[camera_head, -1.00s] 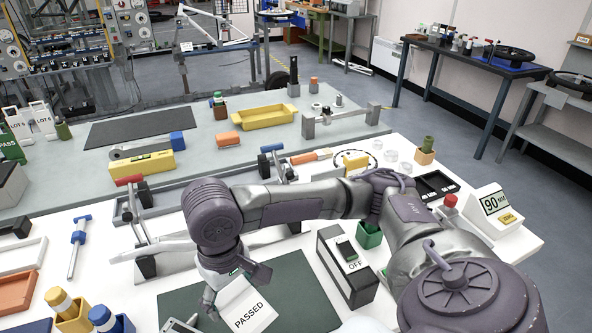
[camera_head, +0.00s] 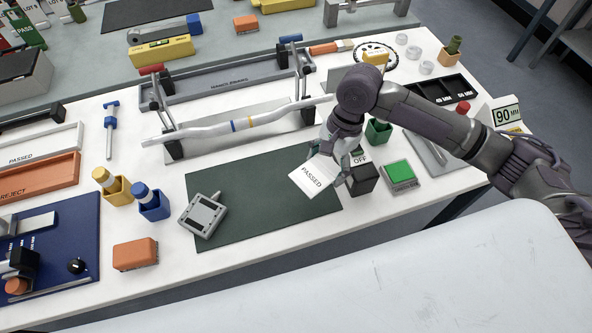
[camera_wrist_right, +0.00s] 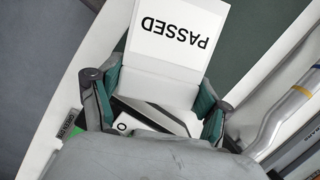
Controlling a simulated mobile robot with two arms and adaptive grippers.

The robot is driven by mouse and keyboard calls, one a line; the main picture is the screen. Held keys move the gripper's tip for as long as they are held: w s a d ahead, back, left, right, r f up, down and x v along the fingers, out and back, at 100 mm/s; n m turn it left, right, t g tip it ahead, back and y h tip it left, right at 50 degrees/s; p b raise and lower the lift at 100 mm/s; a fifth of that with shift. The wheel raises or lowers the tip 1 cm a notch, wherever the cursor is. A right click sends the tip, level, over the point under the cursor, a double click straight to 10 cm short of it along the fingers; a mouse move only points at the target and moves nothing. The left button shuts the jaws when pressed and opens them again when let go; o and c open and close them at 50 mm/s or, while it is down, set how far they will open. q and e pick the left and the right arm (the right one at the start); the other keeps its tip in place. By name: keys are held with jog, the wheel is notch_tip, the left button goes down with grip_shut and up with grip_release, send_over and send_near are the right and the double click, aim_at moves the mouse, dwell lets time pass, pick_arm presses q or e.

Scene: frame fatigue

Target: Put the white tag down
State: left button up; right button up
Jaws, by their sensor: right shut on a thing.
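The white tag (camera_head: 314,178), printed PASSED, is tilted in my right gripper (camera_head: 338,160) over the right part of a dark green mat (camera_head: 245,205). In the right wrist view the tag (camera_wrist_right: 175,35) stands out beyond the fingers, with its blank lower part between the green-lined fingertips of the gripper (camera_wrist_right: 154,95). The gripper is shut on it. Whether the tag's lower edge touches the mat cannot be told. My left gripper is not in view.
A black box marked OFF (camera_head: 363,181) stands close right of the tag, with a green button box (camera_head: 401,175) beyond. A grey handheld device (camera_head: 203,214) lies on the mat's left. A bent silver bar (camera_head: 215,130) lies behind. The mat's middle is clear.

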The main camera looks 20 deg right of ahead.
aim_at(307, 163)
jog(key=w+a+f, duration=0.3)
jog(key=shift+w+a, duration=0.2)
jog(key=shift+w, duration=0.1)
jog(key=shift+w+a+f, duration=0.25)
jog(key=shift+f, duration=0.15)
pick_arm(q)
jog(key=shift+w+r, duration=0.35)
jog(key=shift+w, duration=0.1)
pick_arm(e)
jog(key=shift+f, duration=1.85)
pick_arm(q)
jog(key=shift+p, duration=0.3)
pick_arm(e)
jog(key=o, duration=1.1)
jog(key=shift+f, duration=0.1)
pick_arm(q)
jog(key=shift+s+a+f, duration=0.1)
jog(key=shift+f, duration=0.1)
pick_arm(e)
jog(key=v, duration=1.2)
